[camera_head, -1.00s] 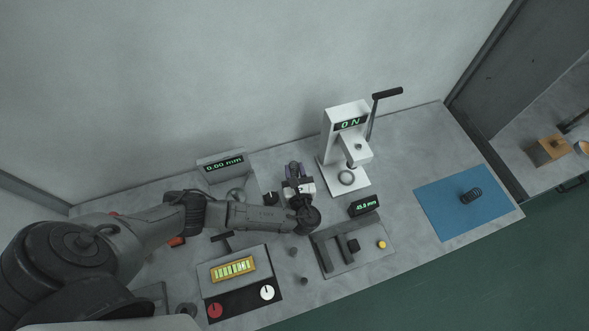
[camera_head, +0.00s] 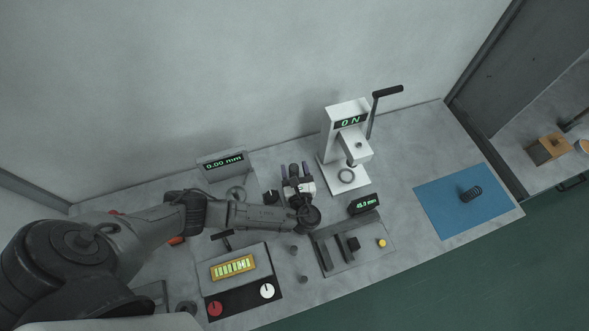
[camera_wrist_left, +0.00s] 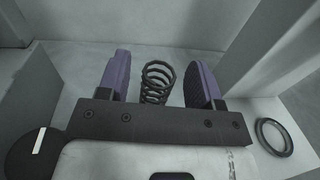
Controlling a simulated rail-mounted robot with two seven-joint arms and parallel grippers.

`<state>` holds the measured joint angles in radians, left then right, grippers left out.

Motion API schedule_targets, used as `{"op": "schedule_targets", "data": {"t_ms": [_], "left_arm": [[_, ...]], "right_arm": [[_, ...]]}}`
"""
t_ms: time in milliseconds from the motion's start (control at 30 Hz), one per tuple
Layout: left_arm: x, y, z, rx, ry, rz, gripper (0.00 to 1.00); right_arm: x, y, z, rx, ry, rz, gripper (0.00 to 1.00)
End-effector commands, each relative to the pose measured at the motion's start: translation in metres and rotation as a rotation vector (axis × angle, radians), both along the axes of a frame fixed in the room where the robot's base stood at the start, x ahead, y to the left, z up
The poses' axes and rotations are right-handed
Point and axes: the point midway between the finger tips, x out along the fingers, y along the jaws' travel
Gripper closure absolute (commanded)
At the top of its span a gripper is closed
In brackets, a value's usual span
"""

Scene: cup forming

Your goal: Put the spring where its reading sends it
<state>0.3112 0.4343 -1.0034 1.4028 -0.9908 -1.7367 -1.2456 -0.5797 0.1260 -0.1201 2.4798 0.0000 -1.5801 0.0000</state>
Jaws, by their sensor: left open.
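A dark coil spring (camera_wrist_left: 157,82) stands between the two purple fingers of my left gripper (camera_wrist_left: 160,80) in the left wrist view. In the head view my left gripper (camera_head: 295,171) is between the 0.00 mm gauge and the press. Another dark spring (camera_head: 470,194) lies on the blue mat (camera_head: 440,215) at the right. The white press (camera_head: 343,135) reads 0 N. My right gripper is not in view.
A gauge display (camera_head: 222,162) reads 0.00 mm. A small display (camera_head: 363,204) stands behind a grey fixture (camera_head: 345,262) with a yellow button. A black panel (camera_head: 240,302) has red and white knobs. A ring (camera_head: 346,175) sits on the press base.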

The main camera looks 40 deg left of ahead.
Motion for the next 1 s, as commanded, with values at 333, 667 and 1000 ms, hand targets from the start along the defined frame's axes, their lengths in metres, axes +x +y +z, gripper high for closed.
{"op": "schedule_targets", "data": {"t_ms": [333, 667, 1000], "left_arm": [[-0.015, -0.022, 0.013, -0.002, 0.001, 0.0, 0.41], [-0.023, -0.033, 0.009, 0.001, -0.001, 0.0, 0.41], [-0.023, -0.032, 0.01, 0.001, -0.001, 0.0, 0.41]], "right_arm": [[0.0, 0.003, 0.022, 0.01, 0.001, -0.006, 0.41], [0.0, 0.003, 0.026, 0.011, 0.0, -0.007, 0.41], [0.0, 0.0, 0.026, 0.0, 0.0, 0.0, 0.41]]}}
